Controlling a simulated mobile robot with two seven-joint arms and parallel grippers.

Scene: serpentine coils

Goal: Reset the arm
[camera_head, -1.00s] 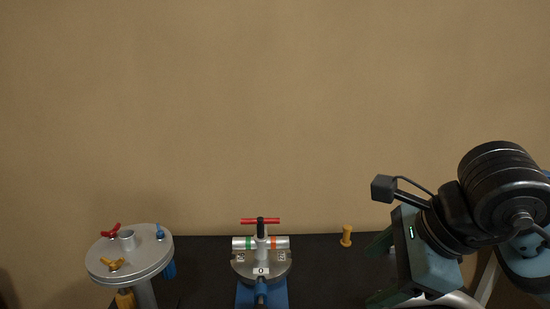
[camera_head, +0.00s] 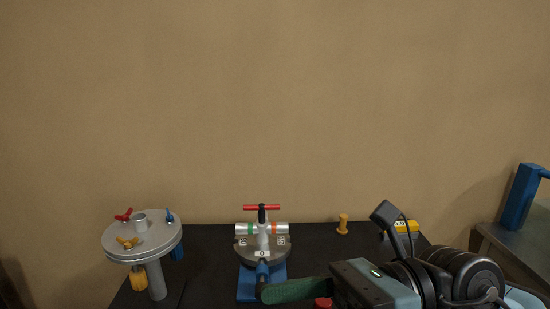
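My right arm comes in at the lower right, and its gripper (camera_head: 290,290) is low over the front of the dark table (camera_head: 212,262). One green finger points left, close in front of the blue-based fixture; the other finger is hidden or out of frame, so its opening cannot be told. My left arm and gripper are not in view.
A fixture with a red T-handle (camera_head: 262,207) and a silver cylinder on a blue base (camera_head: 247,283) stands mid-table. A round grey stand (camera_head: 142,240) with coloured knobs is at left. A yellow peg (camera_head: 343,224), a yellow block (camera_head: 406,227) and a red piece (camera_head: 323,302) are at right.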

